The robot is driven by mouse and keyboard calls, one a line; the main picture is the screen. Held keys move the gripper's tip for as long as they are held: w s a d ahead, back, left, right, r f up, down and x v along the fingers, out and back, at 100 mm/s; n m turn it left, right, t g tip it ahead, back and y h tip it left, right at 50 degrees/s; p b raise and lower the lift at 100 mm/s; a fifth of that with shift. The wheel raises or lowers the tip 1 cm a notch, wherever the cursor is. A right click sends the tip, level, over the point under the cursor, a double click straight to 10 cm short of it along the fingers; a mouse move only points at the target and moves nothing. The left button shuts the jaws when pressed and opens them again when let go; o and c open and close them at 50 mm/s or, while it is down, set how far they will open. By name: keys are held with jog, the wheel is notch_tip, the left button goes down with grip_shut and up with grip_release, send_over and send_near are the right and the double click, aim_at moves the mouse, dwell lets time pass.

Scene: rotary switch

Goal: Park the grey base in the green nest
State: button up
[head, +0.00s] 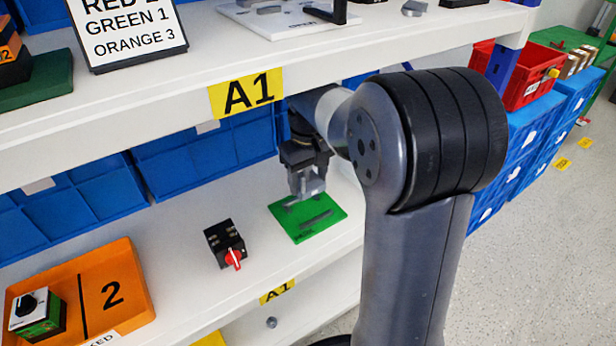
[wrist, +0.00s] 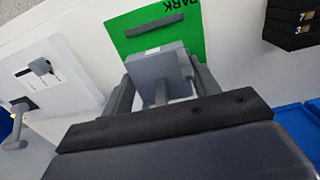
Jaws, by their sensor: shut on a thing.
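The green nest (head: 302,236) is a flat green plate with grey raised bars on the lower shelf. In the wrist view the green nest (wrist: 125,42) bears the word PARK at its top. My gripper (head: 308,188) is over the far part of the nest, pointing down. In the wrist view my gripper (wrist: 160,92) is shut on the grey base (wrist: 155,66), a grey block with an upright rib. The base overlaps the nest in that view. I cannot tell whether its underside touches the plate.
A black switch with a red knob (head: 225,246) stands left of the nest. An orange tray (head: 125,285) marked 2 holds another switch (head: 36,314) at the far left. Blue bins (head: 195,155) line the shelf's back. The upper shelf edge (head: 150,112) is close above my gripper.

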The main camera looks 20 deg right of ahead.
jog(key=b, duration=0.6)
send_over(309, 212)
jog(key=shift+w+a+f, duration=0.1)
jog(key=shift+f, duration=2.7)
jog(key=shift+p, duration=1.5)
jog(key=shift+f+b, duration=0.45)
jog(key=shift+f, duration=0.55)
jog(key=o, duration=1.2)
notch_tip(309, 212, up, 8)
jog(key=p, duration=0.4)
jog(key=shift+f, duration=0.2)
jog(key=shift+f, duration=0.1)
